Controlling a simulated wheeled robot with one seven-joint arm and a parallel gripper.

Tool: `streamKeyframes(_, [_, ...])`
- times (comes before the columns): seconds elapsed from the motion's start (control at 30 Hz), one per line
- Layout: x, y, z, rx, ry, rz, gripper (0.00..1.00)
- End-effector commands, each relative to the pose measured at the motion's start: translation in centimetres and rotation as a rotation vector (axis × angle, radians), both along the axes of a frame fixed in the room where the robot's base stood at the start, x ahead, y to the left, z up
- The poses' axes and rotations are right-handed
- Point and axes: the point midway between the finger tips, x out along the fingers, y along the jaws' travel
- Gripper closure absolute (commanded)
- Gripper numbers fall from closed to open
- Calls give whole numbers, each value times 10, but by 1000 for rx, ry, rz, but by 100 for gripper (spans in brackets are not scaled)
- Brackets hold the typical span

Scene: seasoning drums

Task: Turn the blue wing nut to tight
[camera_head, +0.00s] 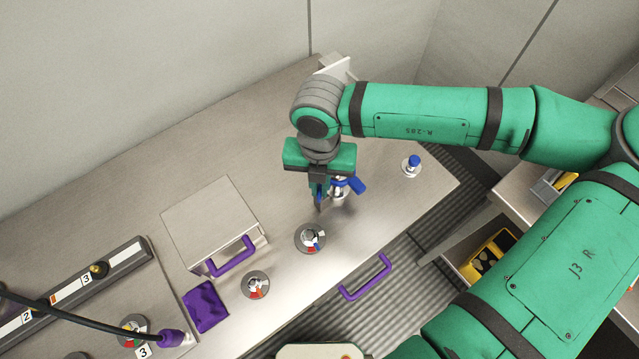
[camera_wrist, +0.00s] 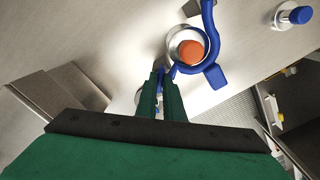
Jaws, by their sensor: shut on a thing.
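The blue wing nut (camera_wrist: 213,75) shows in the wrist view as a curved blue piece with arms, around a round metal fitting with an orange centre (camera_wrist: 191,52). In the head view the wing nut (camera_head: 357,185) sits just right of my gripper (camera_head: 320,202), partly hidden by it. My gripper points down at the bench, and in the wrist view its fingers (camera_wrist: 163,82) are close together at the lower-left edge of the blue piece. They are shut on a part of the wing nut; the exact contact is mostly hidden. I cannot tell how tight the nut is.
A blue-capped knob (camera_head: 413,163) stands to the right on the bench. A round dial (camera_head: 310,238) lies just below my gripper, another dial (camera_head: 256,285) farther left. A box with a purple handle (camera_head: 231,256) stands left. A purple handle (camera_head: 365,277) projects at the front edge.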

Motion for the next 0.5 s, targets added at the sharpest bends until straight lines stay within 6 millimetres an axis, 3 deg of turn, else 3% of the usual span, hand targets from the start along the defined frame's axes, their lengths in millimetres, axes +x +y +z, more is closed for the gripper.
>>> streamKeyframes(0.5, [0,0,0,-2,1,-114,100])
